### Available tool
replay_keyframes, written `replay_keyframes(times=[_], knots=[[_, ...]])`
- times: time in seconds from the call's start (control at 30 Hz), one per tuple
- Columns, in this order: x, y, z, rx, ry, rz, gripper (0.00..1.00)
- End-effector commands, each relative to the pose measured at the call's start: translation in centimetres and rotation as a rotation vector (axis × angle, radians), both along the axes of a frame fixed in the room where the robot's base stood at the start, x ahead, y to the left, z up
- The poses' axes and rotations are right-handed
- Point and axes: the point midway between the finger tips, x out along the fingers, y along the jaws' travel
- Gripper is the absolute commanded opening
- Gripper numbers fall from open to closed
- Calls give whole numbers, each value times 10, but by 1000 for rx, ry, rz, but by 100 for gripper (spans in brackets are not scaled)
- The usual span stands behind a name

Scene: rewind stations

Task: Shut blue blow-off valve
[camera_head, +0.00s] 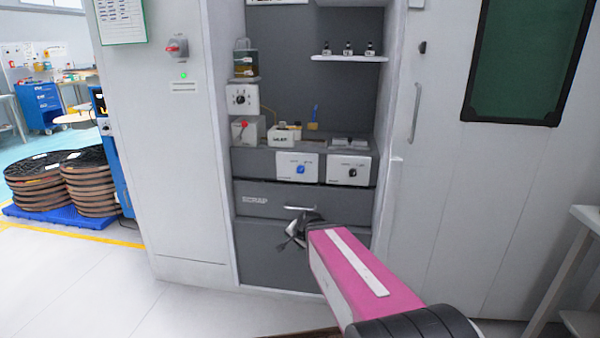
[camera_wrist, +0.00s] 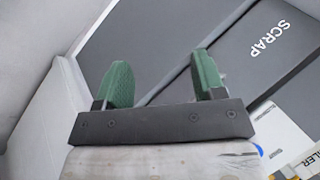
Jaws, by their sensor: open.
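A small valve with an upright blue handle (camera_head: 315,111) and a brass-coloured body stands at the back of the bench in the alcove. A separate round blue knob (camera_head: 301,170) is on a white front panel below it. My gripper (camera_head: 293,234) is in front of the alcove, low, near the scrap drawer handle and well below the blue-handled valve. In the wrist view its green fingers (camera_wrist: 163,78) are apart with nothing between them. The valve is not seen in the wrist view.
The scrap drawer (camera_head: 262,204) is shut; its lettered front shows in the wrist view (camera_wrist: 300,45). A red-knobbed box (camera_head: 247,131) and a small white labelled box (camera_head: 281,137) stand left of the valve. A shelf (camera_head: 349,58) holds small bottles above. Alcove walls bound both sides.

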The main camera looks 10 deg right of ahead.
Motion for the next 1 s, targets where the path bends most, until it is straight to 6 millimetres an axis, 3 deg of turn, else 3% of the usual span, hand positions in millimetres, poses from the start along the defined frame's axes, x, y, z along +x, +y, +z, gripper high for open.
replay_keyframes(times=[0.03,0.2,0.4,0.53,0.7,0.83,1.0], knots=[[22,9,12,103,-58,-112,63],[80,22,61,524,-231,-511,63],[128,13,120,1096,-380,-942,63],[145,-3,150,1471,-451,-1170,63],[152,-23,170,1835,-514,-1360,63],[152,-30,175,1968,-536,-1418,63],[157,-34,176,2000,-544,-1432,63]])
